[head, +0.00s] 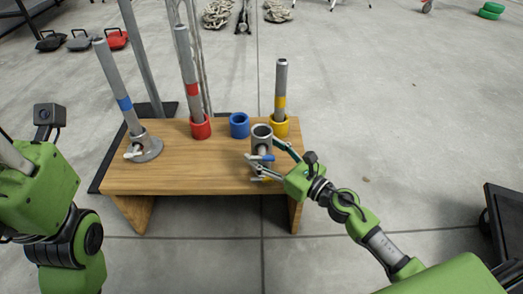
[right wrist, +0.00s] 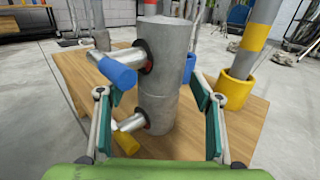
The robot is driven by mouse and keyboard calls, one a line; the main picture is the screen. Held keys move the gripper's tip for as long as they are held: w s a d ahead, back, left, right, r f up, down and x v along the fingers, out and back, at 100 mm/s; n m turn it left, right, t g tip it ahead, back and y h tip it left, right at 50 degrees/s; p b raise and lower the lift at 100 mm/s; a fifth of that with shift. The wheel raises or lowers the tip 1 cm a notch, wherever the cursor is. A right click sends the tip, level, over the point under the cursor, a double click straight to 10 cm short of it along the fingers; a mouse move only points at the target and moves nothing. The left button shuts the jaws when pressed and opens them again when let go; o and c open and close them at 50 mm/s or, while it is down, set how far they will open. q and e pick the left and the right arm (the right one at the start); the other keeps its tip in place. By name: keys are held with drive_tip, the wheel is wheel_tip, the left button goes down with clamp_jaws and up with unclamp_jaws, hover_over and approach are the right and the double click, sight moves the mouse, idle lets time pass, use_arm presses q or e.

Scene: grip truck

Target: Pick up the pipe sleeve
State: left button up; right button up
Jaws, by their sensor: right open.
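A grey hollow cylinder, which looks like the pipe sleeve, stands upright on the wooden table (head: 205,180) near its right front; it is large in the right wrist view (right wrist: 158,85). Two metal stubs stick out of its side, the upper with a blue end (right wrist: 117,74), the lower with a yellow end (right wrist: 127,141). My right gripper (head: 266,156) is open, with one finger on each side of the cylinder in the right wrist view. I cannot tell whether the fingers touch it. My left arm shows at the left, but its gripper is out of view.
Tall grey pipes stand in a red cup (head: 201,128), a yellow cup (head: 279,127) and a grey flanged base (head: 150,149). An empty blue cup (head: 239,126) stands just behind the cylinder. The front middle of the table is bare.

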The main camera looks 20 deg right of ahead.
drive_tip(key=shift+w+a, duration=0.25)
drive_tip(key=shift+w, duration=0.2)
clamp_jaws()
drive_tip(key=shift+r, duration=0.1)
drive_tip(key=shift+r, duration=0.1)
